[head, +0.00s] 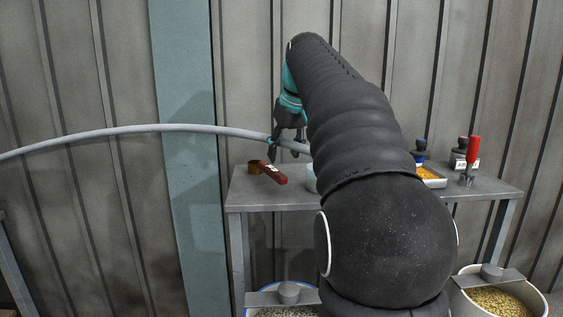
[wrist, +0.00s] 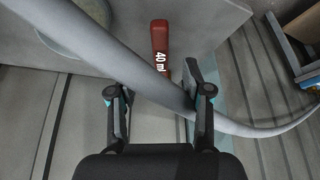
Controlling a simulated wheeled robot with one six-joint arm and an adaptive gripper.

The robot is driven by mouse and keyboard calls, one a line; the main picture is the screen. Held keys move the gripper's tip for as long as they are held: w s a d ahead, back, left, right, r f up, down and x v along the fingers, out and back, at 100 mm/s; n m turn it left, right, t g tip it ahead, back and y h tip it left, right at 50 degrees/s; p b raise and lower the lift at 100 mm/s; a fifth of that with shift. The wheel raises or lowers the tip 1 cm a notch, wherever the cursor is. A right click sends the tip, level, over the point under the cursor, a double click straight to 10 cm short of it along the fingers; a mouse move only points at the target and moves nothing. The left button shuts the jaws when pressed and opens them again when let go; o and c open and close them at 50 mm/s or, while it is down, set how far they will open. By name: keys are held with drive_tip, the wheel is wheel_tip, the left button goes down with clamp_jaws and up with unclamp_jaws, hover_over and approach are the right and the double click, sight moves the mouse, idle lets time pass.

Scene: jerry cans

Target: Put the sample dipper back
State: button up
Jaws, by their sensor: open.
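The sample dipper, with a dark red handle (head: 272,174) and a brass-coloured cup (head: 254,167), lies on the left end of the grey table (head: 240,198). In the wrist view its red handle (wrist: 159,42), marked "40 ml", points towards my gripper; its cup cannot be made out there. My gripper (head: 271,150) is open and empty just above the handle in the head view. In the wrist view the two fingers of my gripper (wrist: 160,96) stand apart, with the handle ahead between them. A grey hose hides part of the handle's near end.
The grey hose (head: 130,129) runs from the left past my gripper and crosses the wrist view (wrist: 232,124). Grain tubs (head: 535,300) stand below. My arm hides the table's middle.

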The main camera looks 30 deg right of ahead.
drive_tip(key=shift+p+v, duration=0.35)
drive_tip(key=shift+v, duration=1.8)
drive_tip(key=s+a+f, duration=1.1)
drive_tip(key=s+a, duration=0.1)
drive_tip(key=s, duration=0.1)
drive_tip(key=s+a+f, duration=0.2)
drive_tip(key=s+f, duration=0.4)
drive_tip(key=f, duration=0.2)
drive_tip(key=s+a+f, duration=0.3)
drive_tip(key=s+f, duration=0.3)
drive_tip(key=f, duration=0.2)
drive_tip(key=shift+s+f+t, duration=0.35)
drive_tip(key=shift+t, duration=0.05)
